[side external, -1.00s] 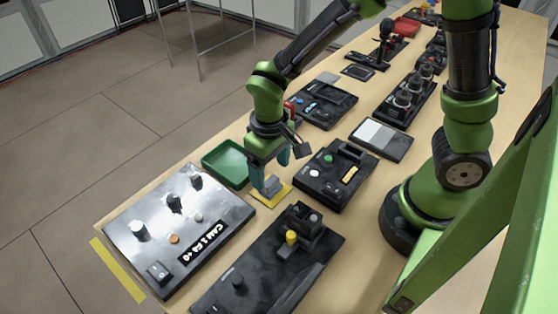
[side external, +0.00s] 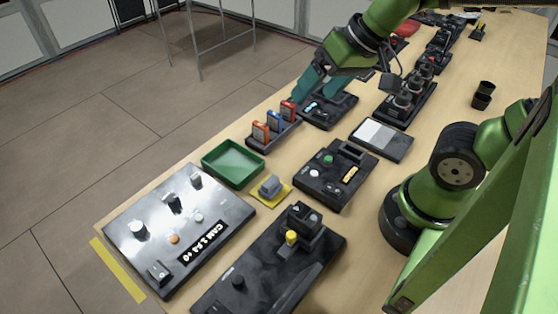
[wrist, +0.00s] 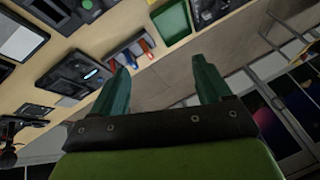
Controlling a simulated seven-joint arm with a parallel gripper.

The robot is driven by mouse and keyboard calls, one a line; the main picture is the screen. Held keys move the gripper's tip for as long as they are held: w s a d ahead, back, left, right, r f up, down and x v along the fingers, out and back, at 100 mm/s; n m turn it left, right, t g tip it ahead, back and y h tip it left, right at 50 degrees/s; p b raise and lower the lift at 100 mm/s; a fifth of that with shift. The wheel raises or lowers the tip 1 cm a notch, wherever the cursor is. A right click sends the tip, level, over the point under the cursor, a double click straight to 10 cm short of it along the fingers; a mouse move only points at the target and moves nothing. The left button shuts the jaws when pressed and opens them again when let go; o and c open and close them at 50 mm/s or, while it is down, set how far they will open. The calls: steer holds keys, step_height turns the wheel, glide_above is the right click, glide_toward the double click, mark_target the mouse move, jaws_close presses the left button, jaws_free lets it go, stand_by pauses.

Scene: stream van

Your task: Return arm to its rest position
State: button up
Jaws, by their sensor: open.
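My gripper (side external: 322,88) is raised above the table in the side view, over the black panel near the colored cartridges. Its teal fingers are spread apart and point down and to the left. In the wrist view my gripper (wrist: 163,85) is open, with nothing between its fingers. A small grey block (side external: 270,186) rests on the yellow pad (side external: 284,197) on the table, well clear of the gripper. My arm reaches up and out of the top of the side view.
A green tray (side external: 234,165) stands beside a rack of orange and blue cartridges (side external: 273,124). The silver panel (side external: 190,238) and several black panels, including one with a green button (side external: 337,176), cover the table. Open floor lies left.

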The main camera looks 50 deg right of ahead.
steer(key=shift+s+d+r+m+t, duration=0.3)
steer(key=shift+s+d+r+t, duration=0.4)
steer(key=shift+s+t, duration=0.1)
